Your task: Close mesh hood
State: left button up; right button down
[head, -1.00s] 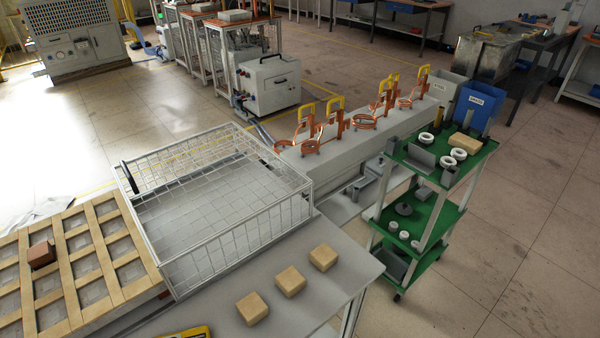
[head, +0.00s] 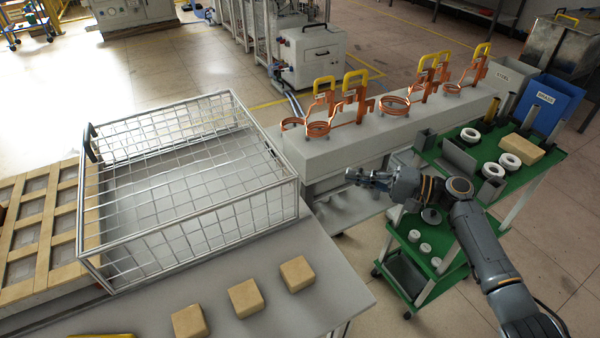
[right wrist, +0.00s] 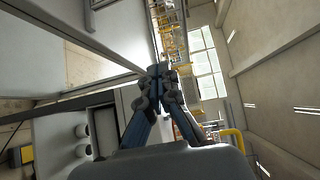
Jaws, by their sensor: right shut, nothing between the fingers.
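The mesh hood (head: 190,236), a pale wire-mesh frame with a black handle (head: 90,142) at its left end, sits on the grey worktable. Its mesh sides show clearly; I cannot tell how far it is shut. My right gripper (head: 352,177) is to the right of the hood, apart from it, above the gap between the worktable and the green cart. It is shut and empty, and its fingers meet in the right wrist view (right wrist: 159,71). My left gripper is not in view.
Several tan blocks (head: 245,298) lie on the worktable in front of the hood. A wooden grid (head: 30,275) is at the left. Copper coils (head: 394,105) stand on a grey bench behind. The green cart (head: 490,145) with parts stands at the right, close to my right arm.

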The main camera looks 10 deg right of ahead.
jog(key=w+a+r+p, duration=0.2)
jog(key=a+p, duration=0.2)
jog(key=a, duration=0.9)
jog(key=shift+r+n+y, duration=0.2)
jog(key=shift+n+y, duration=0.1)
jog(key=shift+y, duration=0.1)
